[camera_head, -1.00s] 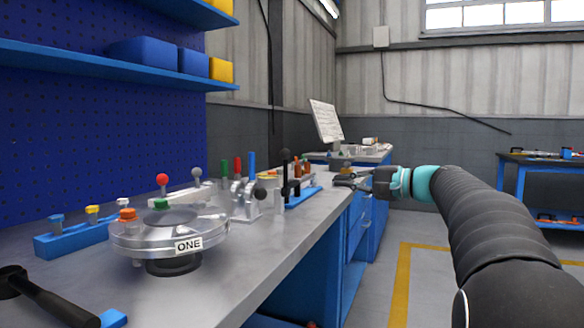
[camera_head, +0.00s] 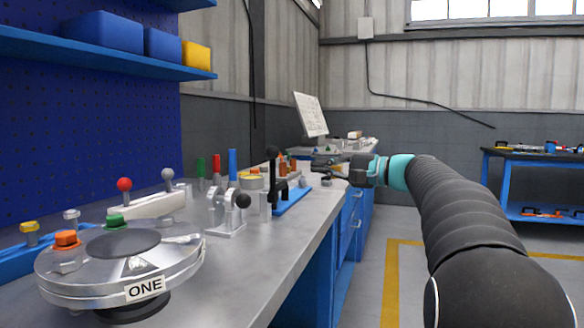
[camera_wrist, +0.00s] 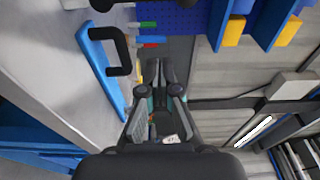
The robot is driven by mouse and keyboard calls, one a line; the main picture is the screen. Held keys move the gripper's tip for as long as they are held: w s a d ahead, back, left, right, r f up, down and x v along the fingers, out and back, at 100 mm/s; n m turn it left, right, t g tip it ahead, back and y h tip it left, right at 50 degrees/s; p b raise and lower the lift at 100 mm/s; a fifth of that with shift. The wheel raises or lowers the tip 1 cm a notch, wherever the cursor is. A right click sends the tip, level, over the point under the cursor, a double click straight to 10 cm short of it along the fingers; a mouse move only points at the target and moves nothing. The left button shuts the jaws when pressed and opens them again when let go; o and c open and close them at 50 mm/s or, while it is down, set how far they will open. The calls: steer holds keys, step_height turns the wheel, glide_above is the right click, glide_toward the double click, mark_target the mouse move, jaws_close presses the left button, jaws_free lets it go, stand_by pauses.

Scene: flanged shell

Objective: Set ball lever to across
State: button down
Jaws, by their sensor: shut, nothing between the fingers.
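A lever with a black ball (camera_head: 242,201) sits on a small silver bracket (camera_head: 225,215) on the bench. In the wrist view a black bracket-shaped handle (camera_wrist: 122,50) on a blue strip (camera_wrist: 98,62) shows at upper left. My gripper (camera_head: 327,166) is out past these, near the bench's right edge, apart from the levers. It is shut and empty, and its fingers (camera_wrist: 160,72) show in the wrist view.
A round flanged metal shell (camera_head: 125,265) marked ONE stands at the near left. A pale bar with red (camera_head: 124,184) and grey (camera_head: 167,174) ball knobs is behind it. Tall coloured posts (camera_head: 233,163) and a tilted panel (camera_head: 310,115) lie beyond. The floor right of the bench is open.

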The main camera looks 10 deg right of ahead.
mark_target(273, 170)
steer(key=w+a, duration=0.2)
steer(key=a, duration=0.6)
steer(key=shift+w+a, duration=0.35)
steer(key=shift+a, duration=0.05)
